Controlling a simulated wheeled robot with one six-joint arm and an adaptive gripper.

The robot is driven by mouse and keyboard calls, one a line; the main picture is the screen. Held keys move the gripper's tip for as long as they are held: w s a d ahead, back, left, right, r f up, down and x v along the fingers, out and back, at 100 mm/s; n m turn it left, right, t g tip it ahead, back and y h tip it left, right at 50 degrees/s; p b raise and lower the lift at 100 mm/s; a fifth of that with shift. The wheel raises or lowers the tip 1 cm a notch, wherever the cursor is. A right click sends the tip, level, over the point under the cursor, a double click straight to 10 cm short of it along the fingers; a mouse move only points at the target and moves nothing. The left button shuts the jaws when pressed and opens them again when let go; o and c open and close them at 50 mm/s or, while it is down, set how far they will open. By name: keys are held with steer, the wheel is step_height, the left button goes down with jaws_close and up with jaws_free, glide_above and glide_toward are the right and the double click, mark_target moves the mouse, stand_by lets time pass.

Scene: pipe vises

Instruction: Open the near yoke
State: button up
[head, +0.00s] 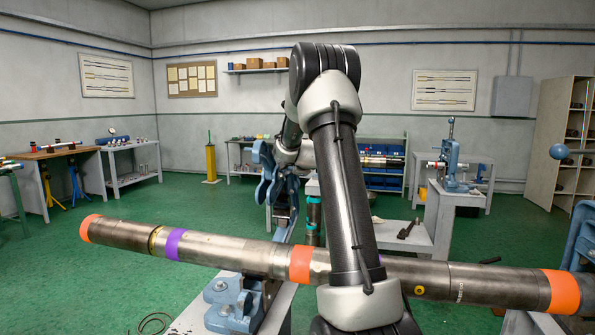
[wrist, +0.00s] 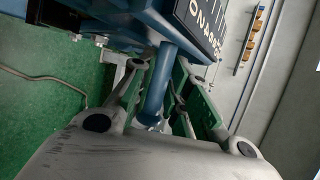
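A blue vise yoke (head: 268,172) stands left of my arm in the head view, partly hidden by it. In the wrist view, a blue vise body (wrist: 130,20) with a dark lettered plate fills the top, and a blue round bar (wrist: 158,88) slants down from it. My gripper (wrist: 157,82) has one finger on each side of this bar, with a narrow gap showing on the left. It looks open; contact with the bar cannot be made out. In the head view my arm hides most of the gripper.
A long steel pipe (head: 220,250) with orange and purple bands crosses the foreground, passing behind my arm. A blue vise base (head: 233,303) stands below it. More blue vise parts (head: 582,240) are at the right edge.

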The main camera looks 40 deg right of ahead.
steer(key=shift+o, duration=1.2)
steer(key=shift+s, duration=0.1)
steer(key=v, duration=1.2)
steer(key=shift+a, duration=0.1)
